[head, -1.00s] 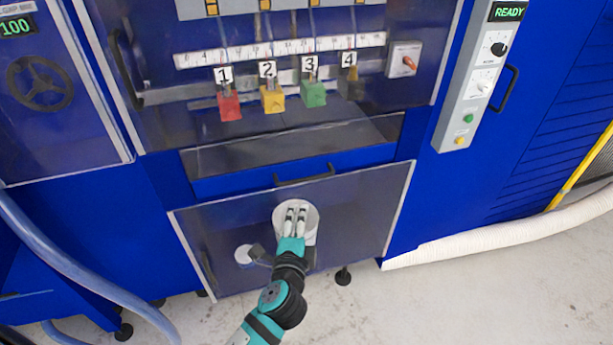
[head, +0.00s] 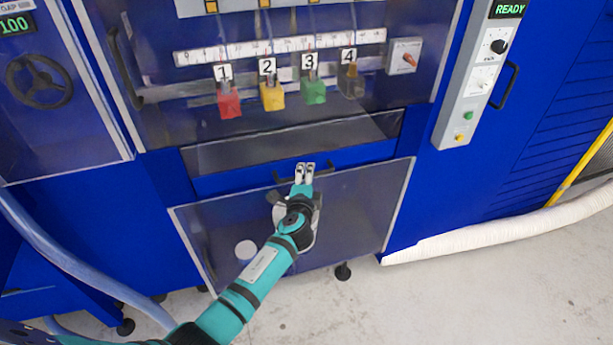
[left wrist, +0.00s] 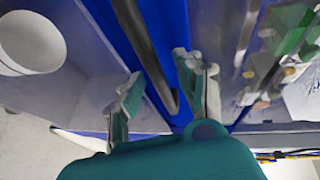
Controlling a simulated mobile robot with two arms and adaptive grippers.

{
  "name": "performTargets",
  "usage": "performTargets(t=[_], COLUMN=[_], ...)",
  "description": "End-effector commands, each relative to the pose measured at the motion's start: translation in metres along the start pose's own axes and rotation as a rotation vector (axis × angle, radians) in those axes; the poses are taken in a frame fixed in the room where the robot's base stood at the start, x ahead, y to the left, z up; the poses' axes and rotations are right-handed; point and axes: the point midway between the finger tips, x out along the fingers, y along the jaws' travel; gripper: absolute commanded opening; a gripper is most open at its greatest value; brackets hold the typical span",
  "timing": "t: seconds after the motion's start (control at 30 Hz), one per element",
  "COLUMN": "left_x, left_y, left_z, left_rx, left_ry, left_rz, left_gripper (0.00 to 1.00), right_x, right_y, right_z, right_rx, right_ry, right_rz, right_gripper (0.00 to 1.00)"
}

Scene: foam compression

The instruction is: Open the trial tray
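The trial tray (head: 235,184) is a wide blue drawer front below the clear window of the blue machine, and it looks shut. Its dark bar handle (head: 340,169) is partly hidden behind my left gripper (head: 305,166). In the left wrist view the dark handle (left wrist: 150,50) runs between the parted fingers of my left gripper (left wrist: 156,72). The fingers are open and stand on either side of the bar; I cannot tell whether they touch it. My right gripper is not in view.
A clear panel (head: 365,215) with a round white opening lies below the tray. Red (head: 229,104), yellow (head: 273,97) and green (head: 314,91) foam blocks sit behind the window above. A control strip (head: 480,85) reads READY. A white hose (head: 480,240) lies right.

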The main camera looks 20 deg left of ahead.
Motion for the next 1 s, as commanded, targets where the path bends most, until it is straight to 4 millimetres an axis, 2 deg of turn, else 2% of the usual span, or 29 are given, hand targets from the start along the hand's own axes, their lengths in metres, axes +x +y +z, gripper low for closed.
performTargets(t=[0.33, 0.6, 1.0], left_x=[0.0036, 0.0035, 0.0032], left_y=[0.0002, 0.0003, 0.0013], left_z=[-0.0001, 0.0, 0.0001], left_rx=[0.0, 0.0, 0.001], left_ry=[0.001, 0.0, 0.0], left_rz=[0.001, 0.001, 0.002], left_gripper=[0.36, 0.01, 0.0], right_x=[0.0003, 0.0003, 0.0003], right_y=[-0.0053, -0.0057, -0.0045], right_z=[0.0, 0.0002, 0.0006], right_rx=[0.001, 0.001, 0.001], right_ry=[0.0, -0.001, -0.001], right_rz=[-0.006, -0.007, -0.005], right_gripper=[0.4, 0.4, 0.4])
